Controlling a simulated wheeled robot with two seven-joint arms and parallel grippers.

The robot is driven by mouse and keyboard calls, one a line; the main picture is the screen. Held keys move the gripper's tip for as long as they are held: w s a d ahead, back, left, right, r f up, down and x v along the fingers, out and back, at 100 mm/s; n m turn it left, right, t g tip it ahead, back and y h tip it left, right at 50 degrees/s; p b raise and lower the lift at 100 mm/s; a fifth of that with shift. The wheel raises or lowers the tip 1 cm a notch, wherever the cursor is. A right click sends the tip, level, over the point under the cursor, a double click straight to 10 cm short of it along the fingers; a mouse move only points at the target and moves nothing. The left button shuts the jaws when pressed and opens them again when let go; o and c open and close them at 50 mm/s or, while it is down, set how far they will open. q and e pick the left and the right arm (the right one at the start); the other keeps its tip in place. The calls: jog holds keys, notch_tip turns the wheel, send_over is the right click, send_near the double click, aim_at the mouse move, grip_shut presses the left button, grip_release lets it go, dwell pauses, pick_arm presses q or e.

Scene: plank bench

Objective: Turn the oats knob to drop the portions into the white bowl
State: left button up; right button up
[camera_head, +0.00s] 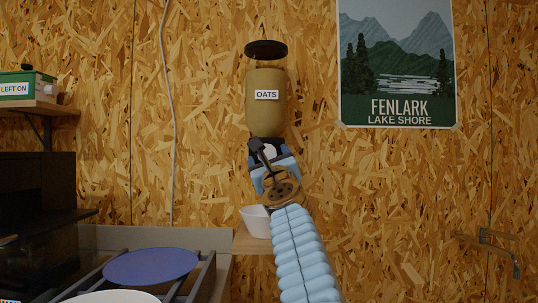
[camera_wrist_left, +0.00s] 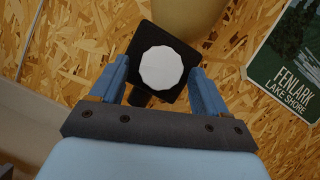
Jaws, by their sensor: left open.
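The oats dispenser (camera_head: 266,100) is a tan canister with a dark lid and an OATS label, mounted on the wall. Its knob (camera_wrist_left: 161,68) is a pale, many-sided disc on a black square housing (camera_wrist_left: 146,37) in the left wrist view. In the head view my gripper hides most of the knob. My left gripper (camera_head: 271,158) is open in front of the housing, its blue fingers on either side of the knob; contact cannot be told. The white bowl (camera_head: 254,223) stands on a small shelf below the dispenser, partly hidden by my arm. My right gripper is out of view.
A rack at lower left holds a blue plate (camera_head: 151,265) and a white plate (camera_head: 112,297). A shelf at left carries a green and white box (camera_head: 27,88). A poster (camera_head: 397,62) hangs right of the dispenser. A hook (camera_head: 490,240) is on the right wall.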

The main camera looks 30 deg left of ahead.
pick_arm(q)
jog(key=c, duration=1)
jog(key=shift+s+a+m+t+h+b, duration=0.1)
jog(key=shift+m+t+h+b, duration=0.55)
jog(key=shift+m, duration=1)
jog(key=shift+s+a+m+t+h+b, duration=0.1)
jog(key=shift+m+t+h+b, duration=0.5)
jog(key=shift+m, duration=1.1)
jog(key=shift+a+m+t+h+b, duration=0.1)
jog(key=shift+m+t+h+b, duration=0.25)
jog(key=shift+m+h, duration=0.95)
jog(key=shift+c, duration=0.2)
jog(key=shift+m, duration=0.65)
jog(key=o, duration=1)
jog(key=shift+o, duration=0.2)
